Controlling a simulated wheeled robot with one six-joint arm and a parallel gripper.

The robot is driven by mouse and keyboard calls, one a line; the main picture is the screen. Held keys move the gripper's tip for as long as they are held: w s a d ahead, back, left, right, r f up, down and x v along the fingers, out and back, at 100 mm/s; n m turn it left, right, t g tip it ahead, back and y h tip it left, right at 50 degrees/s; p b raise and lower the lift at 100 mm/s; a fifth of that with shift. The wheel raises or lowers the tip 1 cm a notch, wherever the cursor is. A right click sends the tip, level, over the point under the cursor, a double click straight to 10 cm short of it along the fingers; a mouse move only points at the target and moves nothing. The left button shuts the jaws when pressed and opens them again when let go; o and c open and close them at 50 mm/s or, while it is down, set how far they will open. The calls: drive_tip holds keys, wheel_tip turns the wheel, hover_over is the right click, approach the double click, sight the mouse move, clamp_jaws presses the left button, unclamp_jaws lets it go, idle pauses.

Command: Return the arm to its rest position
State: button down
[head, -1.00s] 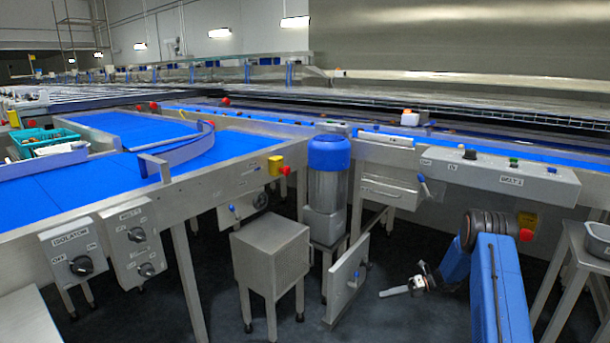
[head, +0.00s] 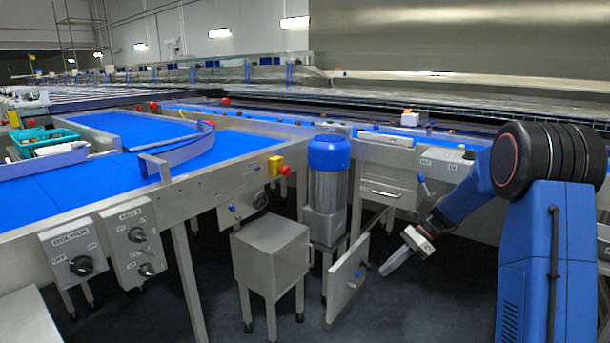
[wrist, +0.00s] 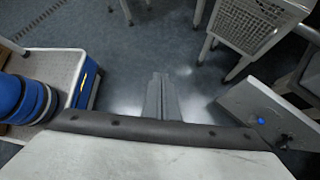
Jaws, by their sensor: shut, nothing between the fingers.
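My gripper (head: 395,265) is at the lower right of the head view, hanging over the dark floor, its fingers pointing down and to the left. It is shut and empty. In the wrist view its closed fingers (wrist: 160,97) show together against bare floor. My blue arm reaches to it from the right, bent at a large black joint. The gripper is apart from the open grey panel door at its left.
The open panel door (head: 347,279) stands close left of my gripper, and also shows in the wrist view (wrist: 262,108). A metal box on legs (head: 270,262) is farther left. A blue-topped cylinder (head: 328,180) stands behind. Blue conveyor belts (head: 70,190) lie above. Dark floor is clear below.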

drive_tip(key=s+a+r+n+t+h, duration=0.15)
drive_tip(key=s+r+n, duration=0.35)
drive_tip(key=s, duration=0.5)
drive_tip(key=s+r+n+t+h, duration=0.1)
drive_tip(key=s+r+n+h, duration=0.25)
drive_tip(key=s+r, duration=0.45)
drive_tip(key=s+d+n+t+h, duration=0.2)
drive_tip(key=s+n, duration=0.3)
drive_tip(key=s, duration=0.6)
drive_tip(key=s+d+n+t+h, duration=0.1)
drive_tip(key=s+n, duration=0.4)
drive_tip(key=s, duration=0.6)
drive_tip(key=shift+d+f+t+h, duration=0.2)
drive_tip(key=shift+d+t+h, duration=0.2)
drive_tip(key=shift+t, duration=0.15)
drive_tip(key=shift+a, duration=0.1)
